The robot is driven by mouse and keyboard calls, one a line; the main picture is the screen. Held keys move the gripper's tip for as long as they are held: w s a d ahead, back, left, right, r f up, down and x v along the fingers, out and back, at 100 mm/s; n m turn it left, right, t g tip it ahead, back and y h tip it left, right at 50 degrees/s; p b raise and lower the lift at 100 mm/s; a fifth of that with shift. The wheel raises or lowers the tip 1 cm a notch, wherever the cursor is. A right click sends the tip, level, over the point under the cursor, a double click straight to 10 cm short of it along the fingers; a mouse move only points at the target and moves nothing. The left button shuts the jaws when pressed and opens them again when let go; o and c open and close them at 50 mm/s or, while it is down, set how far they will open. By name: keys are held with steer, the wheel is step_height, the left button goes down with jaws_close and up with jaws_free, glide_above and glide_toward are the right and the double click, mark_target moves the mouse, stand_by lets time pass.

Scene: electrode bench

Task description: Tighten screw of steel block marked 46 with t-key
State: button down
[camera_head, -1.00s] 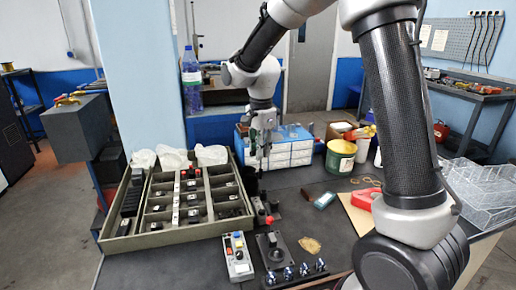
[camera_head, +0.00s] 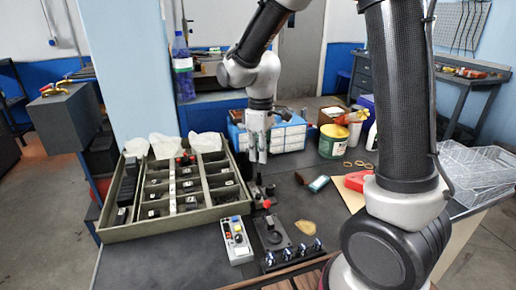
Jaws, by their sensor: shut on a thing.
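My gripper (camera_head: 257,156) hangs pointing down beside the right wall of the grey-green tray, in front of the blue and white drawer box. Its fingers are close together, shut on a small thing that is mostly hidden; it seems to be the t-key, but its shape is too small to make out. Several small dark and grey blocks (camera_head: 187,184) sit in the compartments of the tray (camera_head: 170,229). Their numbers are too small to read, so I cannot tell which is marked 46, and no screw shows clearly.
A small dark fixture with a red knob (camera_head: 269,205) stands just below my gripper. Nearer are a button box (camera_head: 237,240), a joystick panel (camera_head: 273,235) and a row of knobs (camera_head: 293,257). The drawer box (camera_head: 293,136) and a bucket (camera_head: 333,141) stand behind. Bench space right of centre is partly clear.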

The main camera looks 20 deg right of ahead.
mark_target(260, 173)
steer(key=n, duration=0.3)
steer(key=shift+f, duration=0.1)
steer(key=shift+n, duration=0.3)
steer(key=shift+f, duration=2.4)
steer(key=shift+f, duration=0.8)
steer(key=c, duration=1.9)
jaws_free()
jaws_close()
